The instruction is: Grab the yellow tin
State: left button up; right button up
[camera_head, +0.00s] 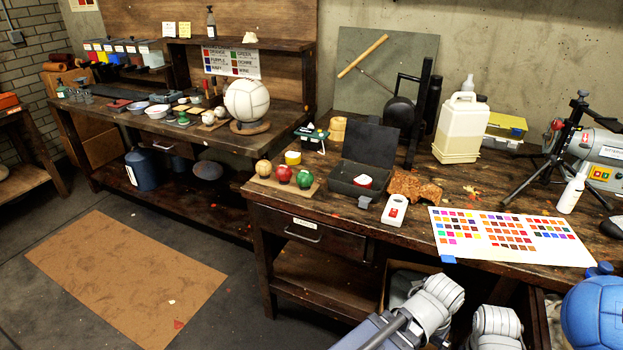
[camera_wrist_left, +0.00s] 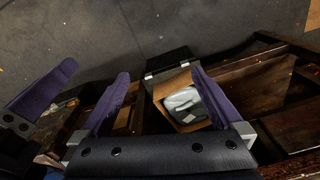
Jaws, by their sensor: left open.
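In the head view only my arm links show at the bottom. Another purple finger (camera_wrist_left: 45,88) at the left of the wrist view looks like my right gripper; its jaw opening is unclear.
A ball-holder board (camera_head: 281,182) sits in front of the tin. The open dark box (camera_head: 366,146), a white device (camera_head: 395,209) and a colour chart (camera_head: 508,236) lie to the right. A cardboard box (camera_wrist_left: 163,92) with a whitish thing inside stands below the bench.

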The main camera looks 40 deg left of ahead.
aim_at(293, 158)
jog(key=i+j, duration=0.1)
jog(key=i, duration=0.3)
jog(key=u, duration=1.55)
jog(key=i+l, duration=0.05)
